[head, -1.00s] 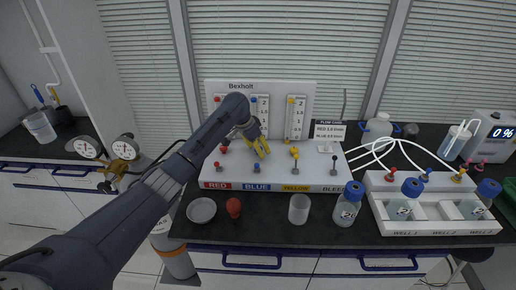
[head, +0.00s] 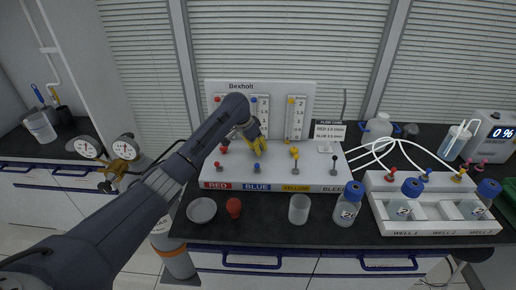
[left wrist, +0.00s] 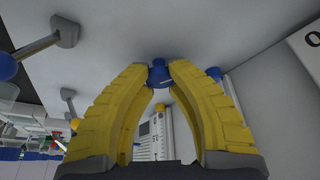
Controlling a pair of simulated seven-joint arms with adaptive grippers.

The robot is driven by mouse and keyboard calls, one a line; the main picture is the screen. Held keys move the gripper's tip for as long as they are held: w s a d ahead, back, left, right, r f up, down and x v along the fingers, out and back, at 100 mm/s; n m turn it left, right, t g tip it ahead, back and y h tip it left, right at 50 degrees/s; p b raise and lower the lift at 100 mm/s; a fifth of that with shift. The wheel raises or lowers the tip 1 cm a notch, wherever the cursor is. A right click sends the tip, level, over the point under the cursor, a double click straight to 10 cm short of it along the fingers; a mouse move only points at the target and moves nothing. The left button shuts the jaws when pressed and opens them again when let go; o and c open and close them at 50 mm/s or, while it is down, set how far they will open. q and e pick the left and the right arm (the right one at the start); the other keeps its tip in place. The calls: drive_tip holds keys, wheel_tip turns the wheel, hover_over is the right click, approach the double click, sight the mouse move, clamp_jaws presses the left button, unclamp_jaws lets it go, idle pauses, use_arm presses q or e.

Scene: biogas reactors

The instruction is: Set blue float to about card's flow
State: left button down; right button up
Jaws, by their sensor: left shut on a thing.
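The Bexholt flow panel (head: 276,88) stands at the back of the bench with several scaled tubes. A blue mark (head: 254,100) is at the top of the blue tube; the float's height is hidden by my arm or too small to read. The flow card (head: 328,131) has RED and BLUE lines; its figures are too small to read surely. My left gripper (head: 259,147), yellow-fingered, is over the blue column of the panel's base. In the left wrist view its fingertips (left wrist: 158,66) are shut on a blue knob (left wrist: 160,76). My right gripper is not in view.
The base also carries red (head: 223,150), yellow (head: 294,152) and black (head: 334,158) knobs. In front stand a dish (head: 201,210), a red bulb (head: 234,208), a beaker (head: 299,209) and a blue-capped bottle (head: 347,207). A white well rack (head: 440,228) is at right.

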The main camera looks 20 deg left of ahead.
use_arm(q)
drive_tip(key=shift+m+h, duration=0.3)
drive_tip(key=shift+m, duration=0.6)
drive_tip(key=c, duration=1.1)
unclamp_jaws()
drive_tip(key=shift+o, duration=0.2)
drive_tip(key=v, duration=1.2)
drive_tip(key=shift+w, duration=0.2)
drive_tip(key=shift+d, duration=0.1)
